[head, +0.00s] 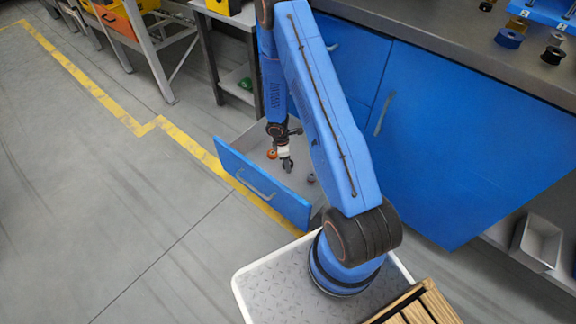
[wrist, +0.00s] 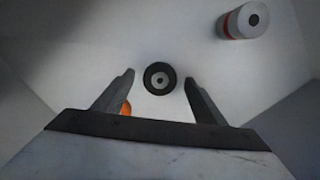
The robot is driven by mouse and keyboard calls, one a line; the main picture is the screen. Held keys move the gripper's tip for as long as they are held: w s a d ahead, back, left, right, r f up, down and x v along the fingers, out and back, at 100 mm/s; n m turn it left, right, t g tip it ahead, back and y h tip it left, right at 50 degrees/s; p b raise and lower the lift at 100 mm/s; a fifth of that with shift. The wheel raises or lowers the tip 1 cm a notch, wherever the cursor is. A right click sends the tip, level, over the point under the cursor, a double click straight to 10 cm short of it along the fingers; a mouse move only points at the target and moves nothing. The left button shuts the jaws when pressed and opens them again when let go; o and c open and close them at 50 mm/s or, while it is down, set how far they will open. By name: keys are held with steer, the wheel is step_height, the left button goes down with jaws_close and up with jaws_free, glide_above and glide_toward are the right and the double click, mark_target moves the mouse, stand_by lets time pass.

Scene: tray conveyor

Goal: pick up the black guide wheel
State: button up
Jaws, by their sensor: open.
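The black guide wheel (wrist: 149,82) lies on the light floor of an open drawer, its pale hub with a dark hole facing the wrist camera. My gripper (head: 287,164) is inside the drawer, pointing down. In the wrist view my gripper (wrist: 159,78) is open, and the wheel appears between its two fingertips with a gap on each side. The fingers do not appear to touch it, and the height left is hard to judge. In the head view I cannot make out the wheel; my gripper may hide it. The drawer's blue front (head: 232,169) is pulled out.
An orange thing (wrist: 126,108) is partly hidden behind the left finger. Drawer walls surround them. A blue cabinet (head: 460,130) stands right of the drawer; open floor lies left.

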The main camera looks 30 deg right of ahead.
steer(key=shift+f, duration=0.3)
steer(key=c, duration=1.2)
steer(key=shift+o, duration=0.2)
